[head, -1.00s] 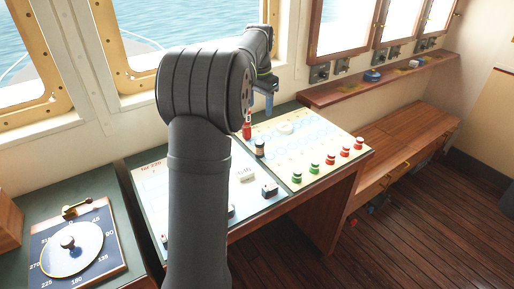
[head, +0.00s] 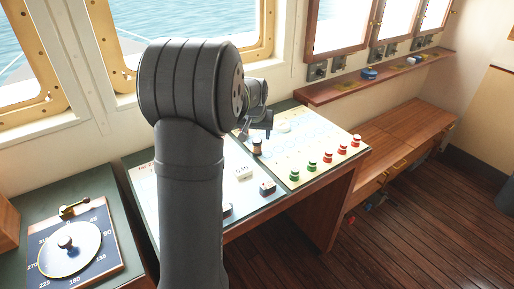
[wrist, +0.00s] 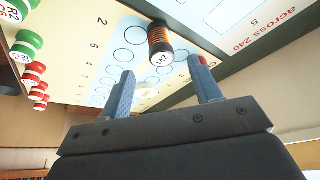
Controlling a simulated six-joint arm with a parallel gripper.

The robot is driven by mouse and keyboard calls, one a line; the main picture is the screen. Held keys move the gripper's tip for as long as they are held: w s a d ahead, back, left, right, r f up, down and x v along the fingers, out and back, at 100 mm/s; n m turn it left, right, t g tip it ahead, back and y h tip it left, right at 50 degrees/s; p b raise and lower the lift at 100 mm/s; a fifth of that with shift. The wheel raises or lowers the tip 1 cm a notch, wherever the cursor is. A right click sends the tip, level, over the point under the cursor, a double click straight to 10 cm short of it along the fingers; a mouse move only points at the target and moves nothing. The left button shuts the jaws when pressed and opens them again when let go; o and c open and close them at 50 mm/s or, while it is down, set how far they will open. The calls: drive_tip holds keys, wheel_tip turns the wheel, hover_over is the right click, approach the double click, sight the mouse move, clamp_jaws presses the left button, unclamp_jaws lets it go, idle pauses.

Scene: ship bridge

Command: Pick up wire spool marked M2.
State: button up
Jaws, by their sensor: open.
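The wire spool (wrist: 160,44) has black ends, copper-coloured windings and a white end label that reads M2. In the head view the dark spool (head: 257,147) stands on the chart board's near-left part. My gripper (wrist: 162,66) is open and empty, its two blue-grey fingers apart. In the wrist view the spool lies just beyond the fingertips, roughly in line with the gap between them. In the head view my gripper (head: 260,130) is low over the board, right behind the spool. I cannot tell whether they touch.
Red and green spools (head: 313,168) line the board's right edge. A white round piece (head: 283,127) lies farther back. A red item (wrist: 206,62) shows partly behind the right finger. A dark block (head: 267,188) and a white block (head: 244,173) lie on the left sheet.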

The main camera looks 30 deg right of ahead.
sight(257, 141)
drive_tip(key=x, duration=0.7)
drive_tip(key=shift+w+f, duration=0.1)
drive_tip(key=shift+f, duration=0.1)
drive_tip(key=c, duration=1.1)
